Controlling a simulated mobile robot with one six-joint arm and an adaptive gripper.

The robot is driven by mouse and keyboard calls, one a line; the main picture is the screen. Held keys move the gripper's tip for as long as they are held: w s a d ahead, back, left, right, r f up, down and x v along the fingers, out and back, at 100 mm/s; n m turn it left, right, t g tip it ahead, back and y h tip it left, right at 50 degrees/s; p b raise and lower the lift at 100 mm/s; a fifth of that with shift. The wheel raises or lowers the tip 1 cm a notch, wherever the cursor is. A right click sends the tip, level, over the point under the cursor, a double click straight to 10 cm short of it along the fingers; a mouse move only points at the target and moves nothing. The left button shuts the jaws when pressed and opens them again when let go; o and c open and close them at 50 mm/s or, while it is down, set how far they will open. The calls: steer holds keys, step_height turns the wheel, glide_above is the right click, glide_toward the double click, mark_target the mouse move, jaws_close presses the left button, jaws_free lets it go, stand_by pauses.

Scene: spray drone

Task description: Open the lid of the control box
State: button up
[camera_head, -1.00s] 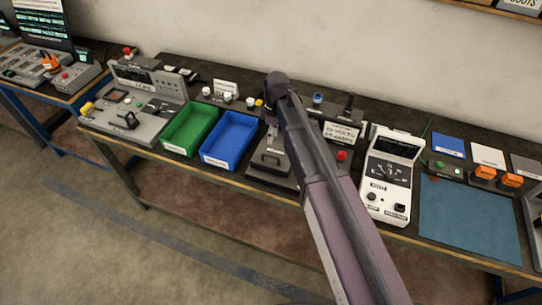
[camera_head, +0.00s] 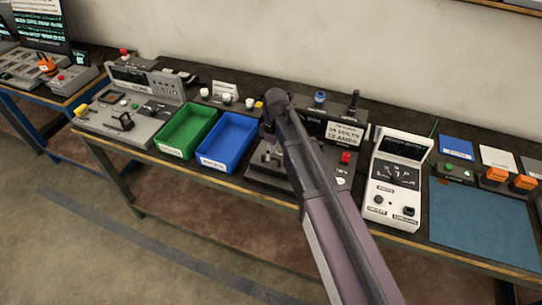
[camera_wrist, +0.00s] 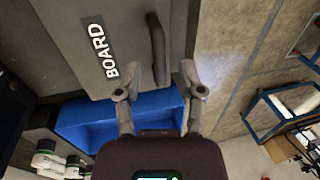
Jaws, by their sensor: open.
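The control box appears to be the grey box with a flat lid (camera_wrist: 85,65) and a dark bar handle (camera_wrist: 156,48) in the wrist view. A dark label on the lid reads "BOARD". My gripper (camera_wrist: 155,82) is open, its two fingers apart just short of the handle's near end, with nothing seen between them. In the head view the box (camera_head: 255,172) stands on the bench right of the blue bin, largely hidden behind my arm. The lid looks shut; whether a finger touches it I cannot tell.
A blue bin (camera_head: 231,122) and a green bin (camera_head: 205,117) stand left of the box. A white meter unit (camera_head: 376,190) stands right of it. A grey console (camera_head: 105,107) is farther left. A blue mat (camera_head: 480,222) lies at the right. Floor is open in front.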

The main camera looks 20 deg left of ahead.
steer(key=shift+f, duration=0.15)
jaws_close()
stand_by(0.5)
